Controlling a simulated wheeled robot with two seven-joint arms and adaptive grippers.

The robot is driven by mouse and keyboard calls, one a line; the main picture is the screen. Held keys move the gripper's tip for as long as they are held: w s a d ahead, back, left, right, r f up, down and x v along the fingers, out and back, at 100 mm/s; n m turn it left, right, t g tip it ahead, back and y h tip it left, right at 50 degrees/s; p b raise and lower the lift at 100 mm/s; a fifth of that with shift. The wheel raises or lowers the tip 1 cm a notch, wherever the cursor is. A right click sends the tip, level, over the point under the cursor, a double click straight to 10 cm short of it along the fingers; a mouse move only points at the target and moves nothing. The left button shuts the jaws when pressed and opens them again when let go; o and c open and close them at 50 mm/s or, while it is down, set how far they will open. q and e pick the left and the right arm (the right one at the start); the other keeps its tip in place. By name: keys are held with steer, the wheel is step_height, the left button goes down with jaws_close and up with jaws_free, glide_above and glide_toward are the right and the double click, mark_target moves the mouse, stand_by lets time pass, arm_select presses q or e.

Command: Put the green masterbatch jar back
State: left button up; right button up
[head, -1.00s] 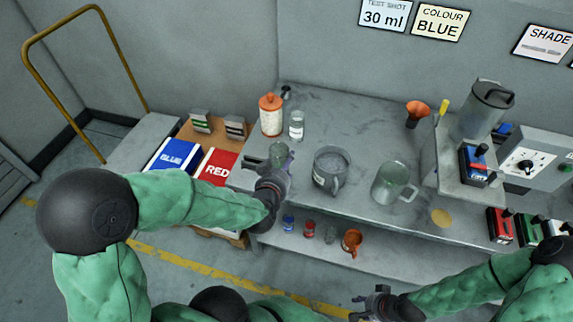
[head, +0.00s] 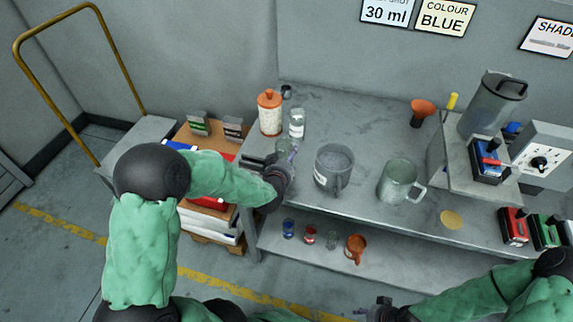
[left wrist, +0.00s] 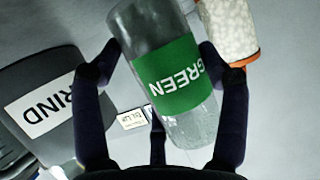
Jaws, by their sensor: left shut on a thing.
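The green masterbatch jar (left wrist: 160,110) is a clear glass jar with a green GREEN label in the left wrist view. It sits between the fingers of my left gripper (left wrist: 160,50), which is shut on it, and it looks tilted in that view. In the head view the jar (head: 286,148) is partly hidden by my left gripper (head: 275,168), over the left end of the bench. My right gripper (head: 378,311) is low at the bottom edge, away from the bench; its fingers are too small to read.
A white bottle with an orange lid (head: 270,120) and a small clear jar (head: 296,123) stand behind. A grey labelled jug (head: 333,165) and a glass jug (head: 398,182) stand to the right. The lower shelf holds small jars (head: 309,235) and an orange mug (head: 355,248).

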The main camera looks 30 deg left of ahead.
arm_select(q)
steer(key=shift+f, duration=0.55)
steer(key=shift+r, duration=0.15)
steer(key=o, duration=1.3)
steer(key=shift+f, duration=0.2)
steer(key=shift+c, duration=0.2)
steer(key=shift+r, duration=0.1)
